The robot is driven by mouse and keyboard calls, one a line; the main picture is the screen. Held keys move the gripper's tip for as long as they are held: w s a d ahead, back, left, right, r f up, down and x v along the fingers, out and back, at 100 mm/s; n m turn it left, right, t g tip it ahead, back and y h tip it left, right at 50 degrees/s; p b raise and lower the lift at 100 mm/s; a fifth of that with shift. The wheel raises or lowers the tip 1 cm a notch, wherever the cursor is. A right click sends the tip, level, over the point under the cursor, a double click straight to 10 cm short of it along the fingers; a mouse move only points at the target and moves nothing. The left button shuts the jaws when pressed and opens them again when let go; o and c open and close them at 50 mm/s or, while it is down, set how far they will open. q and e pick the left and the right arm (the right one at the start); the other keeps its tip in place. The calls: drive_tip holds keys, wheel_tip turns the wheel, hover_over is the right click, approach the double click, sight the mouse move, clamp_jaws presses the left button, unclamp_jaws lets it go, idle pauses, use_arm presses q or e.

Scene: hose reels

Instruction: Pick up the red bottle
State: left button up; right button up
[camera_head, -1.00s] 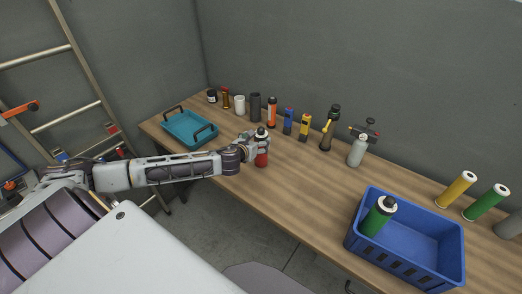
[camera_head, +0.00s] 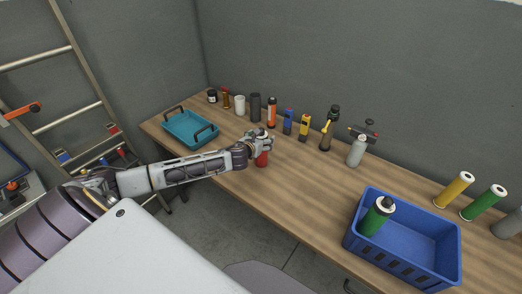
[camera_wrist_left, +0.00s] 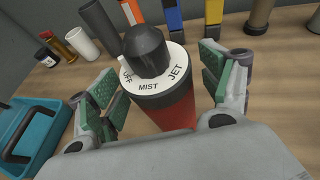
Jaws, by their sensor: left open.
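The red bottle (camera_head: 262,159) stands upright near the front edge of the wooden table. In the left wrist view, its red body (camera_wrist_left: 172,112) shows below a black nozzle and a white ring marked OFF, MIST and JET. My left gripper (camera_head: 265,143) is at the bottle's upper part, partly hiding it in the head view. In the left wrist view, the green-padded fingers (camera_wrist_left: 165,100) are open on both sides of the bottle, with visible gaps between pads and body. My right gripper is not in view.
A teal tray (camera_head: 171,125) sits left of the bottle. Several bottles and tools line the back, including an orange-and-black one (camera_head: 272,112) and a grey sprayer (camera_head: 356,152). A blue crate (camera_head: 440,215) holding a green bottle (camera_head: 375,220) stands right. The table (camera_head: 305,190) between is clear.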

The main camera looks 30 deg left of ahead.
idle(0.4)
use_arm(q)
drive_tip(key=c, duration=1.6)
drive_tip(key=shift+c, duration=0.2)
drive_tip(key=shift+r, duration=0.15)
drive_tip(key=shift+r+b, duration=0.45)
drive_tip(key=shift+r, duration=4.4)
